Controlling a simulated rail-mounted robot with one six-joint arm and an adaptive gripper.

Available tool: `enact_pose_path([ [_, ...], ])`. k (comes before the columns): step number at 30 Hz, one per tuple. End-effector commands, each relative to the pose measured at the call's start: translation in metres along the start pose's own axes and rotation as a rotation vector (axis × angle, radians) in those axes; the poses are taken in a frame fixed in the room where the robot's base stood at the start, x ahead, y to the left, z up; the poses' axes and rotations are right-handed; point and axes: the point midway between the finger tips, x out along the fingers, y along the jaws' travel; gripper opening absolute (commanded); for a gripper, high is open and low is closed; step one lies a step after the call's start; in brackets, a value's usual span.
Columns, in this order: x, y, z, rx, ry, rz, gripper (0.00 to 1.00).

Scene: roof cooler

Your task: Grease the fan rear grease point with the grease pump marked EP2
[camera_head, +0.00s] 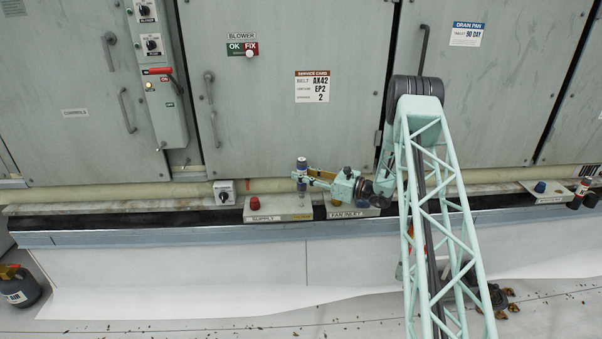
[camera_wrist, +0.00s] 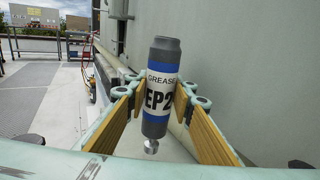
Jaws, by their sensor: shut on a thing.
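The EP2 grease pump (camera_wrist: 158,95) is a grey cylinder with blue bands and a white label reading GREASE EP2. It shows small in the head view (camera_head: 302,171). My gripper (camera_head: 308,174) is shut on it, a yellow-padded finger on each side. In the wrist view the pump leans slightly, its metal nozzle (camera_wrist: 151,146) at the bottom and bare. In the head view it appears above the right end of the SUPPLY plate (camera_head: 284,207), left of the FAN INLET plate (camera_head: 345,212). I cannot tell which fitting is the fan rear grease point.
Another plate at right bears a blue knob (camera_head: 540,187), beside a red-banded canister (camera_head: 582,188). The service card (camera_head: 312,87) reads AX42, EP2, 2. Cabinet doors stand close behind.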

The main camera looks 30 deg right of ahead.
Motion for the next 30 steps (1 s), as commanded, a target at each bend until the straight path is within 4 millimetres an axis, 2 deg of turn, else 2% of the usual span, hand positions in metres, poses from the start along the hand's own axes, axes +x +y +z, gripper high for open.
enact_pose_path([
  [12, 0.0, 0.0, -0.021, 0.0, -0.001, 0.0, 0.0],
  [30, 0.0, 0.0, -0.024, 0.0, -0.001, 0.0, 0.0],
])
